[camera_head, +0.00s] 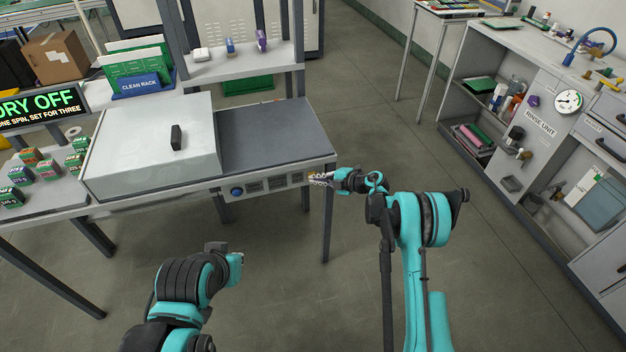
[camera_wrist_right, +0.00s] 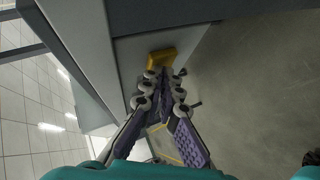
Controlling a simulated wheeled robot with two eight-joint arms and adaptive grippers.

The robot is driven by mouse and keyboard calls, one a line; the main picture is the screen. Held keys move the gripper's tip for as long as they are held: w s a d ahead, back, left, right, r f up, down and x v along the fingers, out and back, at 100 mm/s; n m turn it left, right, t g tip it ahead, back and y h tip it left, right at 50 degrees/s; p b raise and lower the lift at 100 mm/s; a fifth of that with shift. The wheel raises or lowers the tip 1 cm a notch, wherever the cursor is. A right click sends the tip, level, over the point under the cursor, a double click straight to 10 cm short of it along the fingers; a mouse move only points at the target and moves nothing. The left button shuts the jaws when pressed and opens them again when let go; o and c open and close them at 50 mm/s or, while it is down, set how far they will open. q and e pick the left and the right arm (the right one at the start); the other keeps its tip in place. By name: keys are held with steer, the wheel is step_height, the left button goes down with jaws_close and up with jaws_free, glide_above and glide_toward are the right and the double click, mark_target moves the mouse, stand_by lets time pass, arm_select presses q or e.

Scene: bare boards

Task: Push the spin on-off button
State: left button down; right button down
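A machine with a light grey lid and a dark flat top stands on a bench. Its grey front control panel (camera_head: 268,186) carries a round blue knob (camera_head: 236,191) at the left and several dark label plates. A yellow button (camera_wrist_right: 161,59) sits near the panel's right end and is large in the wrist view. My right gripper (camera_head: 314,180) is at that end of the panel. Its fingers meet at the tips (camera_wrist_right: 164,76), just short of or against the yellow button; contact cannot be told. It holds nothing. My left arm shows low in the head view, without its fingers.
A lit sign (camera_head: 42,104) reads "DRY OFF" at the left, above several small boxes (camera_head: 47,171). A rinse unit cabinet (camera_head: 543,118) is at the right. The floor between is clear.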

steer(key=shift+s, duration=0.15)
steer(key=s, duration=0.2)
steer(key=s+d, duration=0.2)
steer(key=s, duration=0.1)
steer(key=shift+s+f, duration=0.1)
steer(key=shift+s, duration=0.2)
stand_by(0.5)
